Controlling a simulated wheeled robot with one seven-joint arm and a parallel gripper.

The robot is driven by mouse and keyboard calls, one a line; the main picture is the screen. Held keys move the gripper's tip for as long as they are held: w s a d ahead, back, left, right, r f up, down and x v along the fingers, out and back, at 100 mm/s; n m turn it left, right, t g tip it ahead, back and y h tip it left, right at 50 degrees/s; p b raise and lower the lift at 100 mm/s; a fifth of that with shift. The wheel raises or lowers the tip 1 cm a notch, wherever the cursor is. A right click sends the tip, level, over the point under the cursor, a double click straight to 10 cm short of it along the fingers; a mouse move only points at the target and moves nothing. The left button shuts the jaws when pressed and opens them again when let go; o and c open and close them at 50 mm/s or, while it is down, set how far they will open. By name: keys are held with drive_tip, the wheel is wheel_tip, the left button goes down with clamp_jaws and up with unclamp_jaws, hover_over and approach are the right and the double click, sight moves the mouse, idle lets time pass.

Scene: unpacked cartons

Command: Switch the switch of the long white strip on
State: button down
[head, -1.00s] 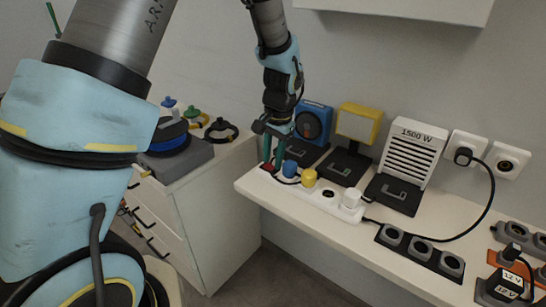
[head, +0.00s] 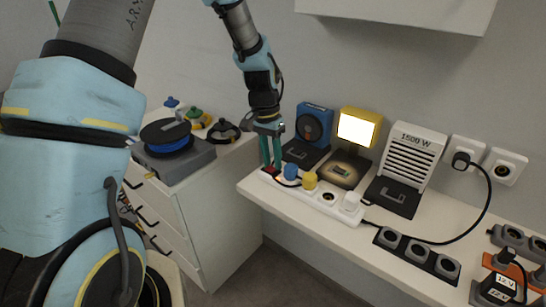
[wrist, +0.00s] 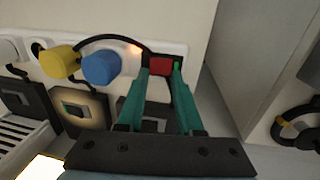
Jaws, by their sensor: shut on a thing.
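The long white strip (head: 318,203) lies along the front edge of the shelf, with a blue plug (head: 290,172), a yellow plug (head: 309,181) and a white plug (head: 350,200) in it. Its red switch (wrist: 160,67) is at the end near my gripper, in a dark frame. My gripper (head: 270,166) points down at that end; in the wrist view its green fingers (wrist: 161,72) are on either side of the switch, shut on it. An orange glow shows on the strip near the blue plug. The yellow work lamp (head: 358,128) is lit.
A blue fan (head: 313,124) and a white 1500 W heater (head: 411,152) stand behind the strip. A black cable runs to the wall socket (head: 466,154). A dark socket strip (head: 417,250) lies to the right. A drawer cabinet (head: 215,190) stands left.

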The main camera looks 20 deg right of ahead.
drive_tip(key=c, duration=0.8)
unclamp_jaws()
drive_tip(key=shift+c, duration=0.2)
drive_tip(key=shift+r, duration=0.1)
wheel_tip(320, 180, up, 10)
drive_tip(key=w+b, duration=0.1)
drive_tip(key=shift+w+a+r+b, duration=0.15)
drive_tip(key=shift+a+r+b, duration=0.1)
drive_tip(key=shift+a+b, duration=0.15)
